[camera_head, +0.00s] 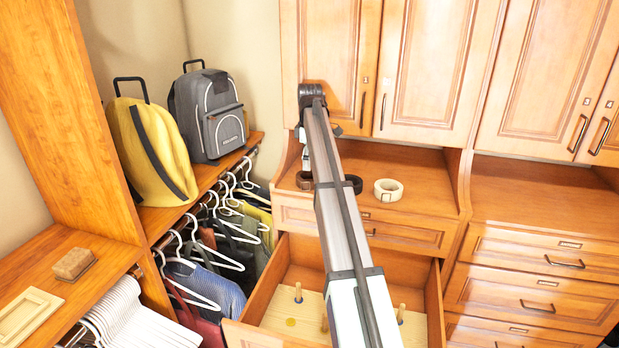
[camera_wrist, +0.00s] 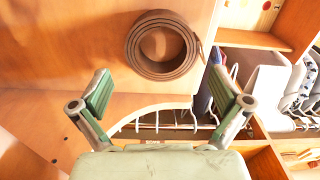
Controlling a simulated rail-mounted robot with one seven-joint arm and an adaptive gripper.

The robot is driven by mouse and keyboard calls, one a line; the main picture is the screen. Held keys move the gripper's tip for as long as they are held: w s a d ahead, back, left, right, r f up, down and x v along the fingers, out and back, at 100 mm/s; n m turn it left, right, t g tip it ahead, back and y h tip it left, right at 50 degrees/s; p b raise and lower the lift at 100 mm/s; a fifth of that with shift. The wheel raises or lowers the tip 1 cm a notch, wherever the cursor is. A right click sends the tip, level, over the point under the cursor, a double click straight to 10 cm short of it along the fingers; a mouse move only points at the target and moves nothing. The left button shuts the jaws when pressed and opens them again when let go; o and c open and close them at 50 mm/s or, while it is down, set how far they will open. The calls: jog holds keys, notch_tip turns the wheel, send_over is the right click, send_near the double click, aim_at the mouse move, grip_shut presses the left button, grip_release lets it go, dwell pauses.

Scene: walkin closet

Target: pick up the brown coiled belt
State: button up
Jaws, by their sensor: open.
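The brown coiled belt (camera_head: 304,181) lies on the wooden counter under the upper cabinets, just left of my arm in the head view. In the wrist view the brown coiled belt (camera_wrist: 135,50) is a flat ring with its loose end on the right, seen at the top centre. My gripper (camera_wrist: 161,88) is open and empty, its two green-padded fingers spread to either side below the belt in the picture. Nothing is between the fingers. In the head view my arm hides most of the gripper.
A black coiled belt (camera_head: 354,184) and a cream coiled belt (camera_head: 388,190) lie right of the brown one. Below is an open drawer (camera_head: 262,287) with wooden pegs. Hangers with clothes (camera_head: 222,240) hang at the left, under a grey backpack (camera_head: 211,115) and a yellow one (camera_head: 138,150).

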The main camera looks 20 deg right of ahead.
aim_at(310, 175)
jog(key=shift+f+p, duration=1.3)
jog(key=shift+f, duration=1.6)
jog(key=c, duration=0.9)
